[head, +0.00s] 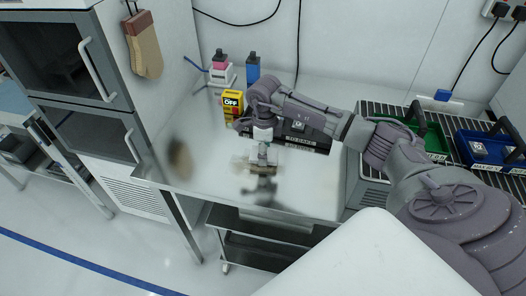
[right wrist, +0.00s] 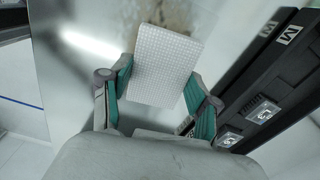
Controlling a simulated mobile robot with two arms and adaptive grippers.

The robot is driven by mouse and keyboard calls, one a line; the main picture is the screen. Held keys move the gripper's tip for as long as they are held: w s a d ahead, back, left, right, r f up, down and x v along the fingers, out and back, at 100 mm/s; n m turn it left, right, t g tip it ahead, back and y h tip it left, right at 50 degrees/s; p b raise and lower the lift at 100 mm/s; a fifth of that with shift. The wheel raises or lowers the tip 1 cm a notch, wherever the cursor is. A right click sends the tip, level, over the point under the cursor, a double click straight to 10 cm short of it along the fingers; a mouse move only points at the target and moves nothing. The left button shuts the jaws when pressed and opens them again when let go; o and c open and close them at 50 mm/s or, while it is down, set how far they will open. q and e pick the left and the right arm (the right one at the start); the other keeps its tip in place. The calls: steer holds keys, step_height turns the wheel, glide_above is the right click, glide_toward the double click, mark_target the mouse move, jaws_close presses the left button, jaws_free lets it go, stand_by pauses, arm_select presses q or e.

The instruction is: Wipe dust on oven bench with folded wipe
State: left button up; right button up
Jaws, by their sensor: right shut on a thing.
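The folded wipe (right wrist: 165,62) is a white textured pad held between the green-padded fingers of my right gripper (right wrist: 160,80). In the head view my right gripper (head: 262,148) points down over the steel oven bench (head: 215,180), with the wipe (head: 262,168) at its tips. The wipe is at or just above the bench top; I cannot tell if it touches. My left gripper is not in view.
A black labelled tray (head: 310,138) is close behind and right of my gripper. A yellow OFF box (head: 232,103) and bottles (head: 220,72) stand at the back. The oven cabinet (head: 75,85) with a hanging mitt (head: 146,48) is left. The bench's left front is clear.

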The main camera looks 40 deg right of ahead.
steer(key=shift+f, duration=0.15)
steer(key=shift+f+b, duration=0.55)
steer(key=shift+b, duration=0.05)
steer(key=shift+f+b, duration=0.35)
steer(key=shift+b, duration=0.2)
stand_by(1.4)
steer(key=shift+s, duration=0.2)
